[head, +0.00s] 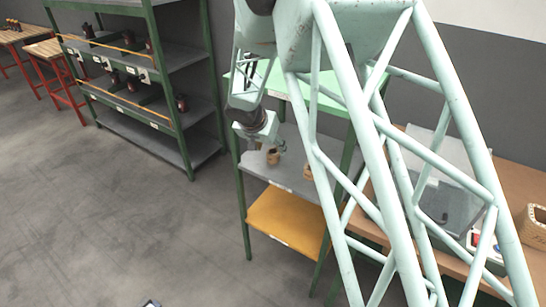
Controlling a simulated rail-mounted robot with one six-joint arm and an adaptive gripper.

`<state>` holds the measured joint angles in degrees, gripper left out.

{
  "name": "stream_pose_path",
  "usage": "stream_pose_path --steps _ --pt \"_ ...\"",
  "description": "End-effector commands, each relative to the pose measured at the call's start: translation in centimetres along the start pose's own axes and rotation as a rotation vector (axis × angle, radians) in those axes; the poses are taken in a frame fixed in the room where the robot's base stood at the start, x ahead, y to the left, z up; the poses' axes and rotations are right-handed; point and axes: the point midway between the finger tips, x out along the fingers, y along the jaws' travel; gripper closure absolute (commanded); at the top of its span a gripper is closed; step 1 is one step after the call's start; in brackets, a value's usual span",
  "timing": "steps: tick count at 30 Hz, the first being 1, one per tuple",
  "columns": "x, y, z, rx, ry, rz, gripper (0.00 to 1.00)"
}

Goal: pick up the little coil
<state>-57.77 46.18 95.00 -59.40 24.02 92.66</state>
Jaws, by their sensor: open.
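A small brown coil (273,157) stands on the grey middle shelf (290,179) of a green-framed rack. A second brown object (308,172), perhaps another coil, is to its right, partly hidden by my arm's lattice. My gripper (280,146) is at the shelf opening, just above and beside the left coil. It is open, and I see nothing held in it. The fingers are small and dark here, so I cannot tell whether they touch the coil.
The rack has a green top (298,88) and a yellow lower shelf (285,222). A larger shelving unit (190,150) with dark red items stands at left. A brown bench (515,165) with a basket (534,228) is at right. The floor at front left is mostly clear.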

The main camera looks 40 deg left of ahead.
Motion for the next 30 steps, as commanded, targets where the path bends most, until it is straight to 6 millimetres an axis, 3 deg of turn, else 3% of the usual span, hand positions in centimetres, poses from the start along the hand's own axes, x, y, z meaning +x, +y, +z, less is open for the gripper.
stream_pose_path --steps 13,30 --pt "0.5 0.0 0.0 0.000 -0.001 0.000 0.53" --pt "4.9 0.1 -0.1 0.000 0.000 -0.002 0.53"
